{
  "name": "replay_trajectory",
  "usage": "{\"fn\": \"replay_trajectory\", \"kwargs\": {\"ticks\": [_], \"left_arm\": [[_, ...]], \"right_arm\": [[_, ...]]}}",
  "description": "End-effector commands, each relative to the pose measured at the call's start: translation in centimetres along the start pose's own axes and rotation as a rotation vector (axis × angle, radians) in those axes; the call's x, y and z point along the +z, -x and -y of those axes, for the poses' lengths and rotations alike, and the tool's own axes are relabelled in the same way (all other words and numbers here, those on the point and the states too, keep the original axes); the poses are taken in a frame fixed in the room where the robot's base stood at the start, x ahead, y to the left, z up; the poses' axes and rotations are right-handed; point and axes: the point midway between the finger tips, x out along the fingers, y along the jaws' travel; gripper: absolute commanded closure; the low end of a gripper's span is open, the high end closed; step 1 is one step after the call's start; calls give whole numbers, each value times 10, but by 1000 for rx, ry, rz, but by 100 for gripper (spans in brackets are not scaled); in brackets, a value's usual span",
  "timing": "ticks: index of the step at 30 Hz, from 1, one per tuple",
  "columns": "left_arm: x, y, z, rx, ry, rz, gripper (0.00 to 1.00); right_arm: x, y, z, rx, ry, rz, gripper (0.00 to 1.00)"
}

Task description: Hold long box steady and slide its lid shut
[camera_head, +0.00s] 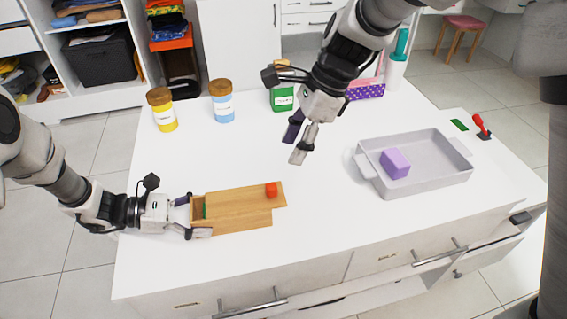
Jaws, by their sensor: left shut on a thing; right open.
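The long wooden box (240,224) lies near the front left of the white table. Its wooden lid (240,196) sits on top, shifted to the right so that it overhangs the box's right end. A gap shows at the left end, with something green inside. A red knob (271,190) stands on the lid's right part. My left gripper (193,216) is shut on the box's left end. My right gripper (299,146) is open and empty, above the table, behind and a little right of the lid's right end.
A grey tray (440,180) holding a purple block (396,163) stands at right. Yellow (162,110), blue (222,101) and green (282,97) jars stand at the back. A purple dotted box (366,91) is behind my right arm. The table between the long box and tray is clear.

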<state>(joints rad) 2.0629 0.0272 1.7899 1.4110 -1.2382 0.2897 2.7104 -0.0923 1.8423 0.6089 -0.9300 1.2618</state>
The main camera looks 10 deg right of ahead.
Motion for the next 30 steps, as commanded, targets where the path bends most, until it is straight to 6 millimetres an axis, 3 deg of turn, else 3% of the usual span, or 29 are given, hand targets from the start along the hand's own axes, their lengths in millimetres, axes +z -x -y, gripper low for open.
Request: {"fn": "replay_trajectory", "kwargs": {"ticks": [3,13,17,20,25,30], "left_arm": [[0,0,0,-1,0,-1,53],[0,0,0,0,0,-1,53],[0,0,0,0,0,0,53],[0,0,0,0,0,0,53],[0,0,0,0,0,0,53],[0,0,0,0,0,0,53]], "right_arm": [[0,8,0,1,1,-1,50],[0,8,0,2,23,-1,50],[6,8,-4,14,140,29,50],[12,10,-7,20,254,158,50],[-15,1,-2,0,256,523,50],[-61,-18,3,-16,78,742,50]]}}
